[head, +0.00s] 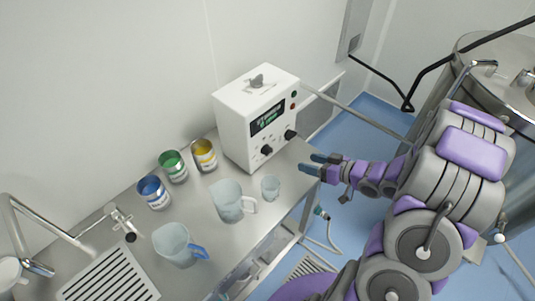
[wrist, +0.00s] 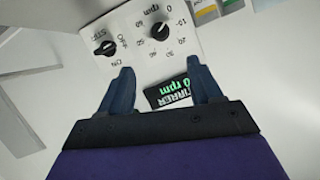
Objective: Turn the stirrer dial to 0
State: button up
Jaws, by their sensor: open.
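The stirrer dial (wrist: 159,31) is a round black knob on a white panel in the wrist view, ringed by printed numbers and "0 rpm". A small light mark on it seems to face the 0 side, but it is too small to be sure. The green-lit display (wrist: 170,92) seems to read "0 rpm". In the head view the dial (head: 266,150) is the left knob on the white control box (head: 232,120). My gripper (head: 313,163) is open and empty, in front of the box. In the wrist view its fingers (wrist: 159,70) are apart, short of the dial, with the display between them.
On the steel bench stand two jugs (head: 227,200), a small beaker (head: 270,188) and blue, green and yellow cans (head: 173,166). A sink tap (head: 40,228) is at left. Blue floor (head: 345,220) lies beyond the bench edge.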

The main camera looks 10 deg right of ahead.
aim_at(270, 153)
jog(key=b+x, duration=0.2)
jog(key=x, duration=1.4)
jog(key=shift+w+a+f+b, duration=0.2)
jog(key=shift+a+b, duration=0.1)
jog(key=c, duration=1)
jog(key=shift+f+b, duration=0.1)
jog(key=shift+b, duration=0.2)
jog(key=shift+c, duration=0.2)
